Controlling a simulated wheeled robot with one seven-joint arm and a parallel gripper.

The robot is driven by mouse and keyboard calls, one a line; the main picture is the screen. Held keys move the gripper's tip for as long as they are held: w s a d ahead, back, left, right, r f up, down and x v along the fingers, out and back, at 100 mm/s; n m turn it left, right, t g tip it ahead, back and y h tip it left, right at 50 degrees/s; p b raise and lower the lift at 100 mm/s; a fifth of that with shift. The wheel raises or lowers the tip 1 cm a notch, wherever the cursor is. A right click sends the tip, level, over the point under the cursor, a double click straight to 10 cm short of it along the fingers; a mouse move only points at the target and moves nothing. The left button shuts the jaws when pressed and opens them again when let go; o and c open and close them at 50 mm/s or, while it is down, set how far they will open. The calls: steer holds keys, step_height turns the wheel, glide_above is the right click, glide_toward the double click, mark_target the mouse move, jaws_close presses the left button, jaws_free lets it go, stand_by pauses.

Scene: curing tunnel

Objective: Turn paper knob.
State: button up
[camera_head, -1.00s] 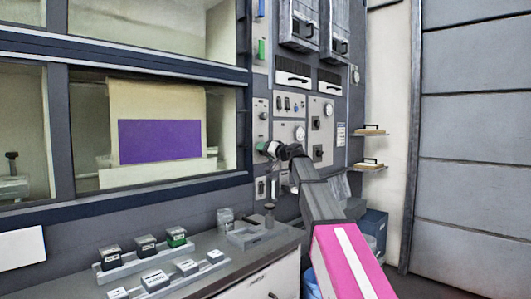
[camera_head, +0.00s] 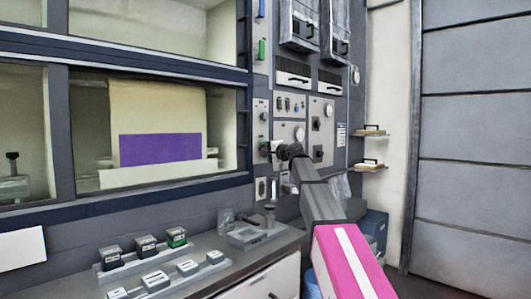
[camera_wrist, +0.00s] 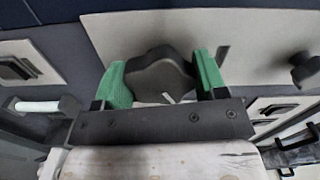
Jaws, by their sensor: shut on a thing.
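The paper knob (camera_wrist: 160,74) is a dark, lobed knob on a pale panel, seen in the wrist view. My gripper (camera_wrist: 161,66) is shut on it, with one green finger on each side. A small white mark shows at the knob's lower edge. In the head view my gripper (camera_head: 266,150) is at the left part of the control panel, and the arm hides most of the knob there. Behind the window to the left, a purple sheet (camera_head: 160,149) hangs in front of cream paper, with a white strip (camera_head: 155,174) below it.
Another dark knob (camera_wrist: 306,70) is at the right in the wrist view. Gauges and switches fill the panel (camera_head: 321,117) right of my gripper. A counter (camera_head: 200,252) with small labelled blocks (camera_head: 146,246) stands below the window. Small shelves (camera_head: 370,167) project at the right.

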steer(key=shift+m, duration=0.6)
steer(key=o, duration=0.9)
steer(key=shift+o, duration=0.2)
steer(key=v, duration=1.1)
